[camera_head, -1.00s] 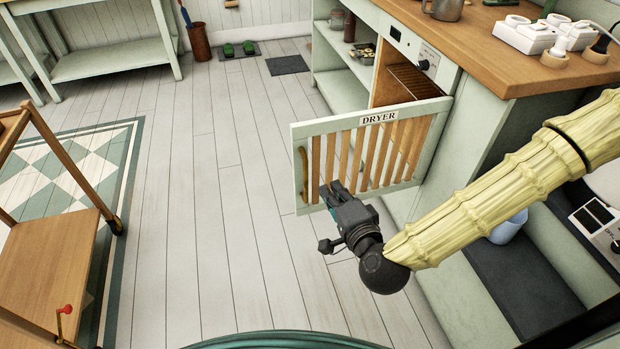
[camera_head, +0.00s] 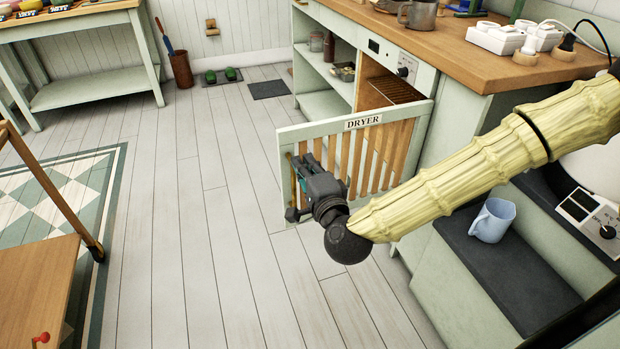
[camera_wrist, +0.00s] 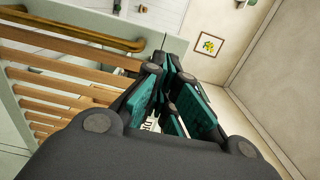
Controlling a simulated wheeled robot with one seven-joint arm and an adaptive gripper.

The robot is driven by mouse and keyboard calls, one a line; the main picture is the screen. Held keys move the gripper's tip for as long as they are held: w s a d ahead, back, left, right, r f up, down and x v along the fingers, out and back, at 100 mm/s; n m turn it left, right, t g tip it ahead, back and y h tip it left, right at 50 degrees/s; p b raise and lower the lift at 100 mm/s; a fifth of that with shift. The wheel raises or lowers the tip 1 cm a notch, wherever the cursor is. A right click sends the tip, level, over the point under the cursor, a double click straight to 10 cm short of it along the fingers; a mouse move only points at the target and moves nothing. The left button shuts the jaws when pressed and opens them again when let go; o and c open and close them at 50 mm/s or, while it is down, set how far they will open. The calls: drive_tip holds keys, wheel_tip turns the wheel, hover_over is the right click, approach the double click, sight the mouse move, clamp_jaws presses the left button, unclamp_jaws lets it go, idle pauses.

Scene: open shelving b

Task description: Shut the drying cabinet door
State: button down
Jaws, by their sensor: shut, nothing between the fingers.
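The drying cabinet door (camera_head: 363,123), a pale green frame with wooden slats and a DRYER label, stands open, swung out from the cabinet (camera_head: 392,92), whose wooden inside and wire rack show. My gripper (camera_head: 303,165) is shut and empty at the near face of the door, close to its free edge. It hides much of the brass handle, which shows in the wrist view (camera_wrist: 75,32) at upper left beside the slats. In the wrist view my gripper (camera_wrist: 172,70) has its teal-padded fingers together beside the door; I cannot tell whether they touch it.
A wooden counter (camera_head: 465,50) with a metal mug (camera_head: 419,14) runs above the cabinet. A blue mug (camera_head: 492,220) sits on a dark lower ledge at right. A wooden cart (camera_head: 35,285) stands at left. The plank floor (camera_head: 205,230) between is clear.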

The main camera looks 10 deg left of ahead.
sight(292, 143)
drive_tip(key=shift+b+x, duration=0.5)
drive_tip(key=shift+x, duration=2.45)
